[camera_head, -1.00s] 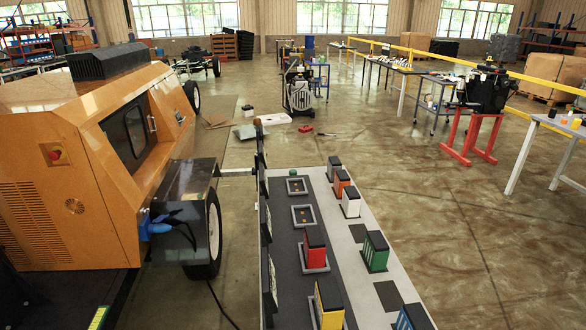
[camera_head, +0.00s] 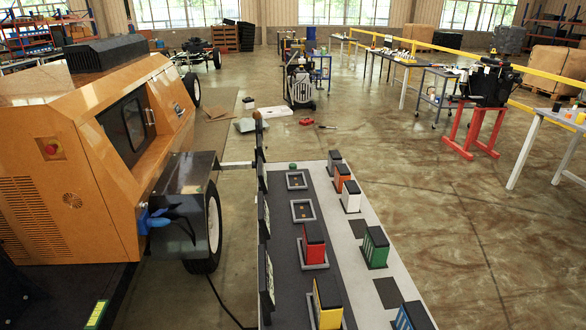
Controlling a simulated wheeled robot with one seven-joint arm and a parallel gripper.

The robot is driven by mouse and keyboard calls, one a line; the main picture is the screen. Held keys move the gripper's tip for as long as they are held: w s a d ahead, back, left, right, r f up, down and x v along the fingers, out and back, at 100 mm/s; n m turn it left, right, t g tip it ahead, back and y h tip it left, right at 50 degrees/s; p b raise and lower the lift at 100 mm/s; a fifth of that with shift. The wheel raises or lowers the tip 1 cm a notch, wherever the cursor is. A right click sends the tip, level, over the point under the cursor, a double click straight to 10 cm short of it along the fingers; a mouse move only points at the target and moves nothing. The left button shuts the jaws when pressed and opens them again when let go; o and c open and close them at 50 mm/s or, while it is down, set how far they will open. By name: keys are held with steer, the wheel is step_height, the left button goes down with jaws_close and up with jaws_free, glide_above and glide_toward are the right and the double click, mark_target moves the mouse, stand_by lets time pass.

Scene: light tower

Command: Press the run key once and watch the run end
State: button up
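A small green dome-shaped button (camera_head: 292,166) sits at the far end of a long board (camera_head: 345,262); it may be the run key, but no label is readable. Upright dark panels (camera_head: 266,280) stand along the board's left edge, nearly edge-on, so their faces are hidden. A red module (camera_head: 314,246) and a yellow module (camera_head: 327,302) stand in grey frames on the dark strip. Two farther frames (camera_head: 297,180) (camera_head: 302,211) hold no module. Black, orange (camera_head: 342,180), white (camera_head: 351,198), green (camera_head: 375,248) and blue modules stand on the pale strip. My gripper is not in view.
An orange wheeled machine (camera_head: 60,180) with a red stop button (camera_head: 51,149) fills the left. A dark box with a blue plug (camera_head: 150,220) juts towards the board. Open floor (camera_head: 470,230) lies right of the board, with a red engine stand (camera_head: 476,128) and workbenches beyond.

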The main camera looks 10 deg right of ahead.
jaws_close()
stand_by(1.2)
